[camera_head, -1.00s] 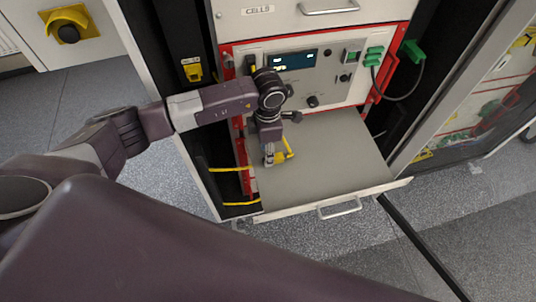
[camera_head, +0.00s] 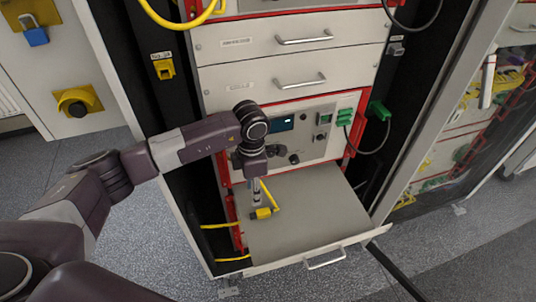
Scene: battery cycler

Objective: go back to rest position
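My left arm comes in from the left and reaches down over a pulled-out grey shelf (camera_head: 310,205). Its gripper (camera_head: 255,197) points down at the shelf's left part, just above and beside a yellow connector (camera_head: 263,213). A short yellow cable runs up from the connector beside the gripper. The fingers are small and partly hidden, so I cannot tell whether they are open, shut or touching the connector. My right gripper is not in view.
A red-framed instrument panel with a small display (camera_head: 282,123) stands behind the shelf, partly hidden by my arm. Closed drawers (camera_head: 290,75) are above it. A green connector (camera_head: 379,110) with a dark cable hangs at the right. Grey floor is open at the lower right.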

